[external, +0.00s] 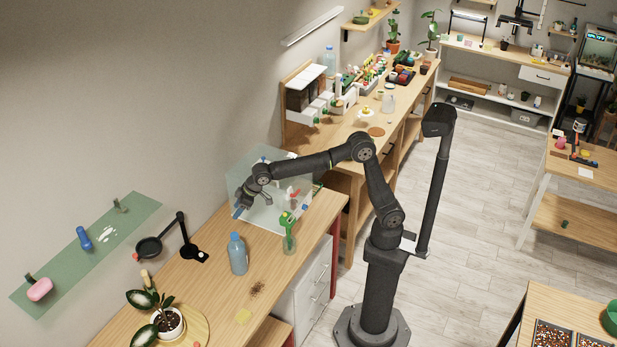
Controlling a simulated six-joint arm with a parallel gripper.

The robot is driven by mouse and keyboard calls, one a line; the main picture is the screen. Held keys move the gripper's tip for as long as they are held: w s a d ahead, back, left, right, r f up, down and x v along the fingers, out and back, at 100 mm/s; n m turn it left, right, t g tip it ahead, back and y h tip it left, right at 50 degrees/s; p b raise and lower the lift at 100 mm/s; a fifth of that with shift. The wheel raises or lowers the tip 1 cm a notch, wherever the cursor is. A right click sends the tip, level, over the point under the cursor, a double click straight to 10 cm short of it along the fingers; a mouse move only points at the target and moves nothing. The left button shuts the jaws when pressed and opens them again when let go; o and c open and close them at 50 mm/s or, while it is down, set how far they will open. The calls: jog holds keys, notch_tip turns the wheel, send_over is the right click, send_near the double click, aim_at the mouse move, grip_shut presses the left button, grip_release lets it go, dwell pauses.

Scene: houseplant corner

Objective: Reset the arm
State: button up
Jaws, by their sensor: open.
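My gripper (243,207) is at the end of my raised arm, above the far end of the wooden bench (212,289) by the wall. It hangs in front of a clear, see-through panel (300,175). The gripper is open and small in the picture, and I see nothing held in it. My arm reaches left from its dark column, with the elbow bent high. What lies directly under the fingers is partly hidden by the arm.
A black stand (190,245) and a potted plant (168,322) are farther left. Another crowded bench (352,126) lies behind.

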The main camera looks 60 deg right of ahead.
jog(key=w+d+r+m+h, duration=0.1)
jog(key=w+d+r+m, duration=0.1)
jog(key=d+r, duration=0.9)
jog(key=w+d+r+m, duration=0.1)
jog(key=w+d+r, duration=0.4)
jog(key=d+r, duration=0.6)
notch_tip(320, 180, up, 5)
jog(key=shift+d+f+m+t+h, duration=0.1)
jog(key=shift+d+m+t+h, duration=0.05)
jog(key=shift+m+t+h, duration=0.25)
jog(key=shift+w, duration=0.1)
